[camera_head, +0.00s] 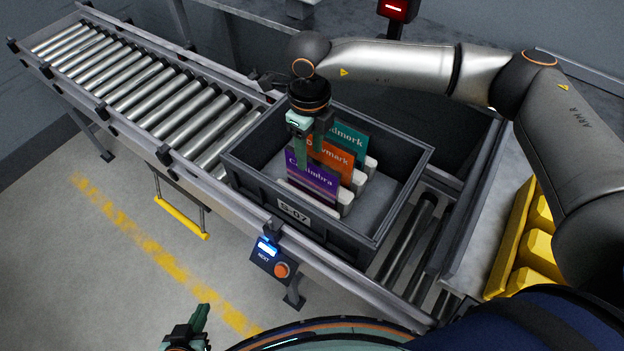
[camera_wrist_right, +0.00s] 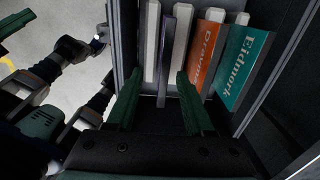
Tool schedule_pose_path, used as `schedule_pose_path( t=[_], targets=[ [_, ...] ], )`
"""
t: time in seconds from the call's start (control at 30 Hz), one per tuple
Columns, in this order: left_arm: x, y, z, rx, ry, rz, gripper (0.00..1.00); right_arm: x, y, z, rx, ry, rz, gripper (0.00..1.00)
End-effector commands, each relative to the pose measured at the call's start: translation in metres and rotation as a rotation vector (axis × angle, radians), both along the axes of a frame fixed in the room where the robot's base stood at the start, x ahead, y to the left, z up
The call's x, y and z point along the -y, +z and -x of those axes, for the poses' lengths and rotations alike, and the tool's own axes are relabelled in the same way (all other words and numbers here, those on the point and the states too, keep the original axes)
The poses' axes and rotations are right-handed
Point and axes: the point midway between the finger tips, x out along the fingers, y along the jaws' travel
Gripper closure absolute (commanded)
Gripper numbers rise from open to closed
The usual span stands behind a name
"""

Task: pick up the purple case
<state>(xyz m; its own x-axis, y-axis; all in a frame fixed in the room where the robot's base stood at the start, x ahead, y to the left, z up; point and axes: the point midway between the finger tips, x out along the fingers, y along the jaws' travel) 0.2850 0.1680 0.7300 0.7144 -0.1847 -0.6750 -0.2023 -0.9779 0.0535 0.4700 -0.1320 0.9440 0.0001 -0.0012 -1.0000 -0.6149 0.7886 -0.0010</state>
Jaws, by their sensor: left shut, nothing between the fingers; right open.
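The purple case (camera_head: 318,183) stands upright in a grey bin, at the front of a row of cases. In the right wrist view the purple case (camera_wrist_right: 166,58) shows as a thin edge between pale dividers. My right gripper (camera_head: 314,150) is over the bin at the purple case. It is open, and in the wrist view its green fingers (camera_wrist_right: 158,104) lie one on each side of the line of the purple case, with nothing visibly clamped. My left gripper (camera_head: 196,322) is shut and empty at the bottom left, away from the bin.
An orange case (camera_head: 333,158) and a teal case (camera_head: 348,138) stand behind the purple one, between white dividers. The grey bin (camera_head: 384,226) sits on a roller conveyor (camera_head: 150,95). A control box with an orange button (camera_head: 281,269) is at its front. Yellow items (camera_head: 532,262) are at the right.

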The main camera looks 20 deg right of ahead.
Motion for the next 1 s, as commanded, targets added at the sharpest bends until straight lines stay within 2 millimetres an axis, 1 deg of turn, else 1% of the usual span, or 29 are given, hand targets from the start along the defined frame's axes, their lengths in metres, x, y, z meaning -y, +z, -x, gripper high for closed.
schedule_pose_path(
  t=[0.03, 0.1, 0.27, 0.33, 0.5, 0.6, 0.7, 0.87, 0.9, 1.0],
  targets=[
    [0.000, 0.002, 0.000, -0.001, 0.000, 0.000, 1.00, 0.000, -0.008, 0.000, -0.003, 0.000, 0.000, 0.47],
    [0.000, 0.003, 0.000, -0.001, 0.000, 0.000, 1.00, 0.000, -0.016, 0.000, -0.001, 0.000, -0.001, 0.47],
    [0.000, 0.005, 0.000, -0.001, 0.000, 0.000, 1.00, 0.000, -0.026, 0.000, -0.001, 0.000, -0.001, 0.47],
    [0.000, 0.008, 0.000, -0.001, 0.000, 0.000, 1.00, 0.002, -0.033, 0.000, -0.002, -0.001, 0.000, 0.47],
    [0.000, 0.014, 0.000, -0.001, 0.000, 0.000, 1.00, 0.006, -0.060, -0.001, -0.002, 0.000, 0.000, 0.47],
    [0.000, 0.015, 0.000, -0.001, 0.000, 0.000, 1.00, 0.006, -0.071, -0.002, -0.001, -0.001, 0.001, 0.47],
    [0.000, 0.015, -0.001, 0.000, 0.000, 0.000, 1.00, 0.005, -0.075, -0.002, 0.000, 0.000, -0.001, 0.47],
    [0.000, 0.015, -0.001, 0.001, 0.000, 0.000, 1.00, 0.006, -0.076, -0.002, 0.001, 0.000, -0.002, 0.47],
    [0.000, 0.015, -0.001, 0.002, -0.001, 0.000, 1.00, 0.006, -0.076, -0.002, 0.002, 0.000, -0.001, 0.49],
    [0.000, 0.015, -0.001, 0.002, -0.001, 0.000, 1.00, 0.006, -0.075, -0.002, 0.002, 0.000, -0.001, 0.60]
  ],
)
